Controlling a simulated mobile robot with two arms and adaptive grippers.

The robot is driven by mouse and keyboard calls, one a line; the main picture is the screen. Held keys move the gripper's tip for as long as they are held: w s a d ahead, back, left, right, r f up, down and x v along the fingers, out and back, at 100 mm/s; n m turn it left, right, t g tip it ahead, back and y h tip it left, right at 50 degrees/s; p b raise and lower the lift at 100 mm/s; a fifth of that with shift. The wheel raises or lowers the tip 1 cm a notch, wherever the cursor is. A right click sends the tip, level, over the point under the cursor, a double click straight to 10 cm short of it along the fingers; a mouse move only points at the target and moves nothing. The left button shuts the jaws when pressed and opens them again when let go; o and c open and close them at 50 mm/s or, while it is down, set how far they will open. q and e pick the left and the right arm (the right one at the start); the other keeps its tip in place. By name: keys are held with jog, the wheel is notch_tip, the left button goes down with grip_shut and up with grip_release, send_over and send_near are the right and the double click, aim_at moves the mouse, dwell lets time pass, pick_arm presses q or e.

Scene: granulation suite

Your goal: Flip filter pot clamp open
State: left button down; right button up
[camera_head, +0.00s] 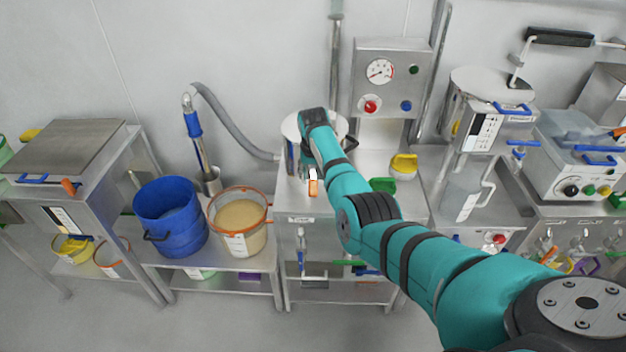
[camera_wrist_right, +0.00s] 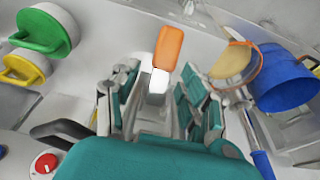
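The filter pot (camera_head: 291,128) is a round metal vessel with a pale top on the middle bench, partly hidden by my right arm. Its clamp has an orange-tipped handle (camera_head: 313,187) that points toward the front of the bench. In the right wrist view the orange tip (camera_wrist_right: 169,47) and its pale metal lever (camera_wrist_right: 154,86) show beyond and between my fingers. My right gripper (camera_wrist_right: 160,98) is open, with one finger on each side of the lever; I cannot tell whether either touches it. The head view hides most of this gripper behind the arm. My left gripper is not in view.
A gauge panel (camera_head: 387,78) stands behind the pot. Yellow (camera_head: 404,163) and green (camera_head: 383,185) lidded items lie to its right. A blue bucket (camera_head: 170,217) and an orange-rimmed tub of powder (camera_head: 239,216) stand on the lower shelf at left. A grey hose (camera_head: 232,122) runs behind.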

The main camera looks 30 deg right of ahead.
jog(key=shift+o, duration=0.3)
jog(key=shift+f, duration=0.2)
jog(key=shift+s+a+f, duration=0.1)
jog(key=shift+s+a+r, duration=0.1)
jog(key=shift+a+r, duration=0.1)
jog(key=shift+r, duration=0.2)
jog(key=v, duration=1.1)
jog(key=shift+d, duration=0.25)
jog(key=shift+r, duration=0.15)
